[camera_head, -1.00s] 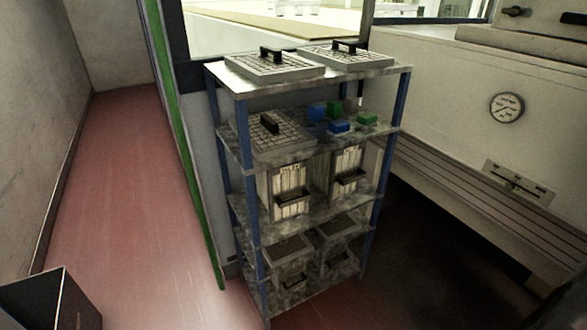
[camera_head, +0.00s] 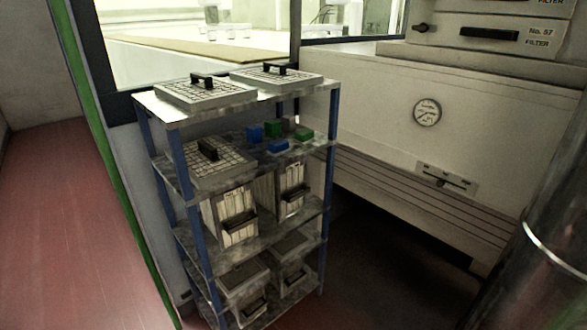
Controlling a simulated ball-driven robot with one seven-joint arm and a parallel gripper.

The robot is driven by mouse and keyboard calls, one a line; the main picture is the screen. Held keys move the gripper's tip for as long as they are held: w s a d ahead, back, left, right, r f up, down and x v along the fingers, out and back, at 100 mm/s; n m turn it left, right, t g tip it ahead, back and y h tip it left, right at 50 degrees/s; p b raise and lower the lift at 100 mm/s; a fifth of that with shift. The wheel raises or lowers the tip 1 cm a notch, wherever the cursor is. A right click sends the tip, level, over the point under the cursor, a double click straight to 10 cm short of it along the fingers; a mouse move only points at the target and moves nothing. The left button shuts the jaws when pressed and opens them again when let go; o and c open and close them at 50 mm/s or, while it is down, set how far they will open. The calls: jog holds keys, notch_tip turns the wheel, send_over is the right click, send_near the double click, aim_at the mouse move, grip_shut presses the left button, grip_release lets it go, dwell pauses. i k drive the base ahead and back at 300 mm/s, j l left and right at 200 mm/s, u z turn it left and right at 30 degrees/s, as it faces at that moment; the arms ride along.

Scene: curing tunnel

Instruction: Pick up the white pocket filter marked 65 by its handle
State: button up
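Two white pocket filters stand side by side on the third shelf of the rack. The left pocket filter (camera_head: 240,232) and the right pocket filter (camera_head: 292,176) each show white pleats in a frame with a dark handle across the front. I cannot read a 65 on either one. The shelf above covers their tops. My gripper is not in view.
The blue-post rack (camera_head: 174,167) also bears flat grid panels with black handles (camera_head: 208,91), blue and green blocks (camera_head: 278,146), and grey boxes (camera_head: 246,276) low down. A wall with a gauge (camera_head: 426,112) and a drawer marked No. 57 (camera_head: 540,36) stands right. Red floor (camera_head: 50,220) is clear at left.

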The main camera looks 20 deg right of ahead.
aim_at(282, 192)
jog(key=i+j+z, duration=0.15)
jog(key=i, duration=0.3)
jog(key=i+j+z, duration=0.1)
jog(key=i, duration=0.3)
jog(key=i+j+z, duration=0.15)
jog(key=i, duration=0.3)
jog(key=i+j+z, duration=0.15)
jog(key=i+j, duration=0.15)
jog(key=i, duration=0.1)
